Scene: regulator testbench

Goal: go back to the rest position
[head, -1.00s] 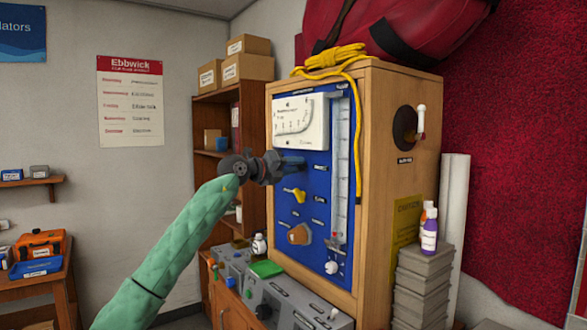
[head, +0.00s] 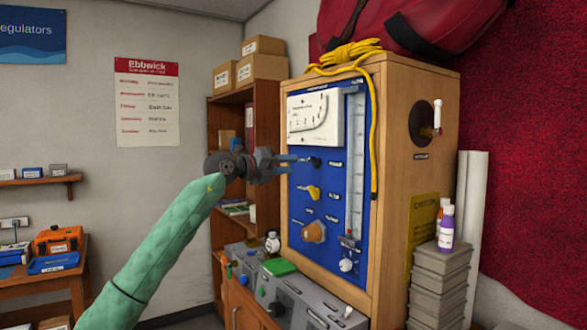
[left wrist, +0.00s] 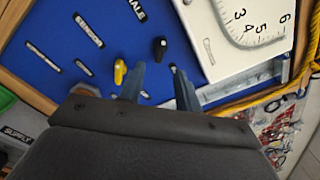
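My left gripper (head: 292,162) is in front of the blue panel (head: 335,210), near its left edge. It is open and empty, pointing at the panel. In the left wrist view its two fingers (left wrist: 160,88) are apart with nothing between them. A black knob (head: 314,162) is just beyond the fingertips; it also shows in the left wrist view (left wrist: 159,48). A yellow knob (head: 313,192) is below it, and also shows beside one finger in the left wrist view (left wrist: 120,72). My right gripper is not in view.
The wooden cabinet (head: 415,165) holds the panel. A yellow rope (head: 374,130) hangs down its front edge. A grey bench unit (head: 290,290) with a green block (head: 279,267) stands below. Shelves (head: 228,150) stand behind my gripper. Open air lies to the left.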

